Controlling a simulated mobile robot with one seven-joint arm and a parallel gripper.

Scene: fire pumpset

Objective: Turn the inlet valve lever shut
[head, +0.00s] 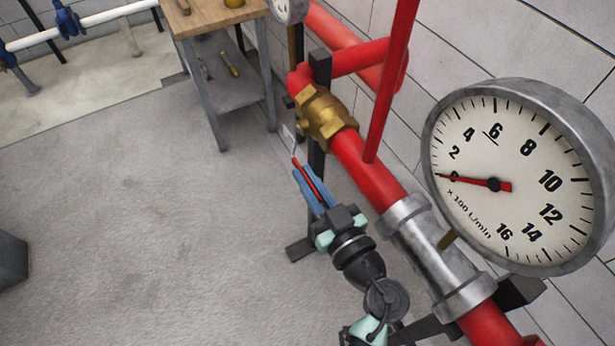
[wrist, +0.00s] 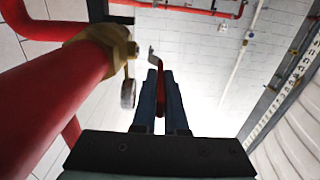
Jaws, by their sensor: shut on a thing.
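The inlet valve is a brass body (head: 325,112) on the red pipe, in the upper middle of the head view. It also shows at the upper left of the wrist view (wrist: 112,42). Its lever has a red handle (head: 315,187) and a thin bare metal end near the valve. In the head view the handle runs roughly along the pipe, beside it. My gripper (head: 303,176) has blue fingers shut on the red handle, which lies between them. In the wrist view the lever (wrist: 158,66) sticks out past the fingertips (wrist: 160,76). The lever's joint with the valve is not clearly seen.
A large dial gauge (head: 520,178) stands at the right, its needle near 0. A grey metal pipe section (head: 430,255) lies close to my arm. A dark support post (head: 319,150) stands behind the fingers. A workbench (head: 210,20) is at the back; the floor at left is mostly clear.

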